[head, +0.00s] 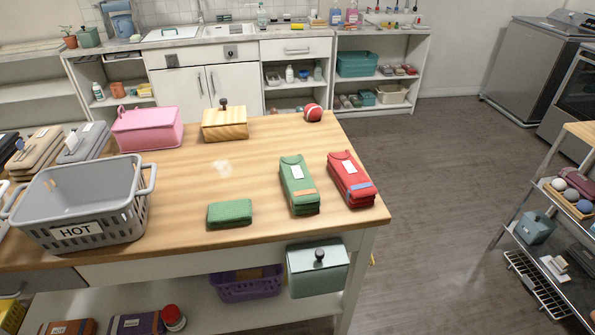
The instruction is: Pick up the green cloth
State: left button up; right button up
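A folded green cloth (230,213) lies flat on the wooden table (180,240) near its front edge, right of the grey basket. A larger green folded bundle (299,185) with a white label and an orange strip lies to its right on the same table. Neither of my grippers shows in the head view, and nothing touches the green cloth.
A grey basket (125,205) marked HOT stands left of the cloth. A red bundle (350,180) lies at the table's right edge. A pink box (147,128), wooden box (225,124) and red ball (313,112) stand behind. Bare tabletop surrounds the cloth.

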aim_at(237, 212)
jog(key=u, duration=1.85)
jog(key=l+z, duration=0.15)
jog(key=z, duration=0.2)
jog(key=k+l+z, duration=0.1)
jog(key=z, duration=0.2)
jog(key=l+z, duration=0.35)
jog(key=i+j, duration=0.05)
